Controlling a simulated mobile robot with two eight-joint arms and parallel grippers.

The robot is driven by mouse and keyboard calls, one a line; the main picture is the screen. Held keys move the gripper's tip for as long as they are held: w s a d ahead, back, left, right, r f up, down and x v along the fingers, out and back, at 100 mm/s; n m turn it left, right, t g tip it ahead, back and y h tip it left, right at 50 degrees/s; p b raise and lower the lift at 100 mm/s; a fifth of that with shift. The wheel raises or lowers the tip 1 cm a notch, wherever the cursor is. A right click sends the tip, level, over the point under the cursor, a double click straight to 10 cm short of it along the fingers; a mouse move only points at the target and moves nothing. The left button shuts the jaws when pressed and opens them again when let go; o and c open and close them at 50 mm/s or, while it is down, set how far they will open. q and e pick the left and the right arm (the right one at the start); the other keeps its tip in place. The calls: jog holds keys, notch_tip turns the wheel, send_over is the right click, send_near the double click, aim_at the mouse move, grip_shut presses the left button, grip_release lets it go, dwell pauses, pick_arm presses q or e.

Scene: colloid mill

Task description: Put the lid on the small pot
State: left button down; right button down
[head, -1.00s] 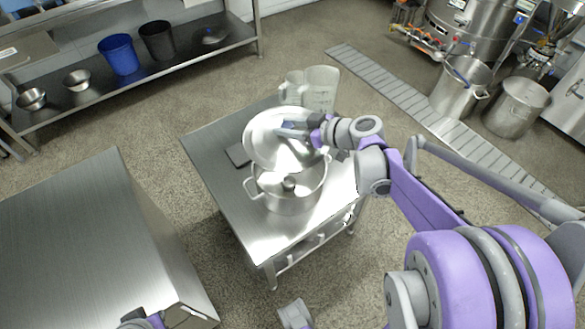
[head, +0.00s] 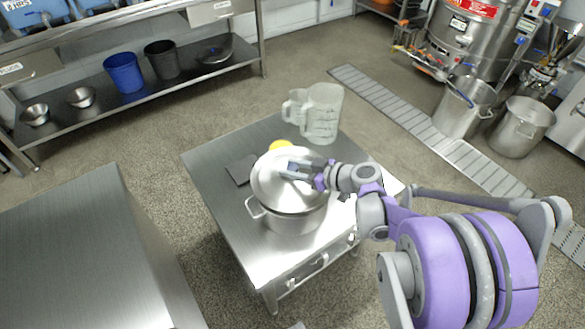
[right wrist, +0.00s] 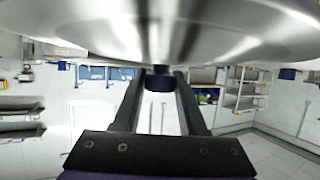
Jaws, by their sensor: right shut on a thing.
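The shiny metal lid (head: 272,190) is over the small pot (head: 290,222), a two-handled steel pot on the small steel table (head: 215,165). The lid hides nearly all of the pot's opening; I cannot tell whether it touches the rim all round. My right gripper (head: 297,168) is shut on the lid from above. In the right wrist view the lid (right wrist: 160,35) fills the top, with its dark knob (right wrist: 158,78) between the fingers (right wrist: 158,95). My left gripper is not in view.
Clear measuring jugs (head: 322,112) stand at the table's back corner. A yellow thing (head: 281,145) shows behind the lid, and a dark flat piece (head: 241,169) lies left of the pot. A larger steel table (head: 75,240) stands at left. The small table's front is clear.

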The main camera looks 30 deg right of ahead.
jog(key=shift+f+b, duration=0.35)
jog(key=shift+f, duration=0.25)
jog(key=shift+c, duration=2.3)
grip_release()
